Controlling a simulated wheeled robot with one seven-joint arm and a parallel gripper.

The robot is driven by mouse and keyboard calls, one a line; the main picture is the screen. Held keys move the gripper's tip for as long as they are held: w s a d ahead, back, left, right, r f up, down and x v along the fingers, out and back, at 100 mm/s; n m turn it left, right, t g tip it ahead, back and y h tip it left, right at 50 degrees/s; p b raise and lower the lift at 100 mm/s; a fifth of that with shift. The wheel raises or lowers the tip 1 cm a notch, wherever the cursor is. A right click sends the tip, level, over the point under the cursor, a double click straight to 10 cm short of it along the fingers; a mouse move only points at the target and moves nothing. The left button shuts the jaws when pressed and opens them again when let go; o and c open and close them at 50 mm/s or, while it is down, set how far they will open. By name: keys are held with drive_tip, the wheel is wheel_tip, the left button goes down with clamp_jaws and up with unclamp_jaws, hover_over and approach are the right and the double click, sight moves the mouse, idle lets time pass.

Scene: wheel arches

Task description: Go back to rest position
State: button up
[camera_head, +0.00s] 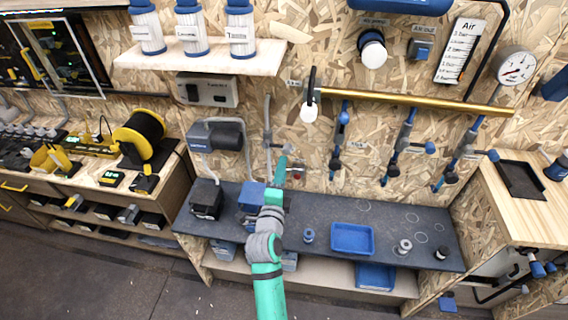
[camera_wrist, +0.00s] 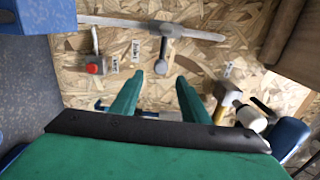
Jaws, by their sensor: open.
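My green arm reaches up from the bottom middle of the head view over the dark bench (camera_head: 330,212). My gripper (camera_head: 283,163) is at its far end, in front of the chipboard wall just above the back of the bench. In the wrist view my gripper (camera_wrist: 158,88) shows two green fingers spread apart with nothing between them. Chipboard and a wall rail with hanging tools lie beyond the fingers.
A blue tray (camera_head: 352,238) and small parts lie on the bench to the right of my arm. A dark box (camera_head: 206,199) stands at its left end. Several clamps hang from a brass bar (camera_head: 410,101). The floor (camera_head: 110,280) at the front left is clear.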

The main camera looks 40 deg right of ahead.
drive_tip(key=shift+s+a, duration=0.3)
drive_tip(key=shift+a, duration=0.05)
idle(0.4)
drive_tip(key=s+a+f+n+t+y, duration=0.1)
drive_tip(key=s+a+f+n+y, duration=0.2)
drive_tip(key=s+a+f+n, duration=0.25)
drive_tip(key=s+a+f+n+t+y, duration=0.2)
drive_tip(key=s+a+f+n+y, duration=0.15)
drive_tip(key=a+n, duration=0.4)
drive_tip(key=s+a+f+n+t+y, duration=0.1)
drive_tip(key=s+a+f+n+y, duration=0.1)
drive_tip(key=s+a+f+n, duration=0.45)
drive_tip(key=s+a+r+n+y, duration=0.2)
drive_tip(key=s+a+n, duration=0.2)
drive_tip(key=s+a, duration=0.5)
drive_tip(key=s+a+r+n+y, duration=0.3)
drive_tip(key=s+a+n, duration=0.1)
drive_tip(key=s+a, duration=0.5)
drive_tip(key=shift+s+r+g, duration=0.3)
drive_tip(key=shift+s, duration=0.75)
drive_tip(key=shift+d, duration=0.1)
